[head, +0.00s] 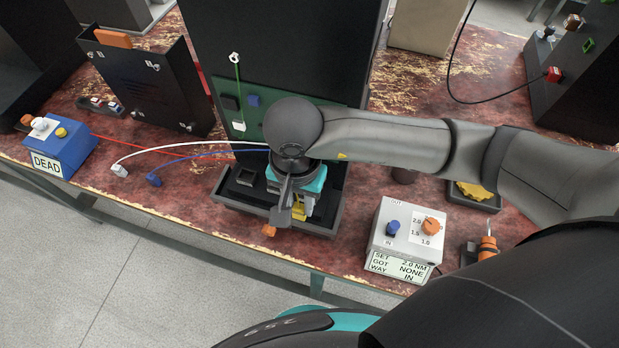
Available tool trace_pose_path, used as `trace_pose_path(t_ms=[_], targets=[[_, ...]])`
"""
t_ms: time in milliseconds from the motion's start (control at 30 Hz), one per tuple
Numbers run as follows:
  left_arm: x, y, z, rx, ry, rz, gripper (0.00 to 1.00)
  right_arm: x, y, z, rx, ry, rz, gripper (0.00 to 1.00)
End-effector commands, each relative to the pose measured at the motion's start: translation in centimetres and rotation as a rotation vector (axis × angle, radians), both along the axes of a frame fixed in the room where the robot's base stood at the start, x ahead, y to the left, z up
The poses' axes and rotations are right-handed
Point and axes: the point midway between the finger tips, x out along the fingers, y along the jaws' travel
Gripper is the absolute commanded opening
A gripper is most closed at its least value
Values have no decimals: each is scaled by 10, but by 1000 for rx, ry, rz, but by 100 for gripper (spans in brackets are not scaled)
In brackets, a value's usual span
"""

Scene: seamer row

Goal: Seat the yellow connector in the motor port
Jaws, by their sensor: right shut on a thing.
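My right gripper (291,214) reaches in from the right and points down over the front right part of a dark tray (236,205). It is shut on a yellow piece (299,211), which looks like the yellow connector and shows only partly between the fingers. A green board (228,84) stands behind the tray, with a black socket (230,102), a blue one (253,101) and a white one (238,126). My wrist hides the board's right part. I cannot tell which opening is the motor port. My left gripper is not in view.
White (119,170) and blue (153,180) plugs lie loose to the left on their leads. A blue box (72,150) marked DEAD is at far left. A grey torque box (389,244) stands right of the tray. An orange piece (268,231) sits at the tray's front edge.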

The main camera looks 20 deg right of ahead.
Motion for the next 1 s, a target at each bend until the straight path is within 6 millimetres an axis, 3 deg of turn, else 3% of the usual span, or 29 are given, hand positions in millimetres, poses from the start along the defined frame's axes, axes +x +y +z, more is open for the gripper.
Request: trace_pose_path(t_ms=[200, 433, 667, 1000], targets=[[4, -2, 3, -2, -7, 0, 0, 37, -25, 0, -1, 0, -3, 0], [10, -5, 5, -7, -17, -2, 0, 54, -37, 1, -1, -1, -3, 0], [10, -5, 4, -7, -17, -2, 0, 51, -35, -33, -1, 3, 0, 0], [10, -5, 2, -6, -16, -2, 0, 52, -35, -37, 0, 0, 2, 0]])
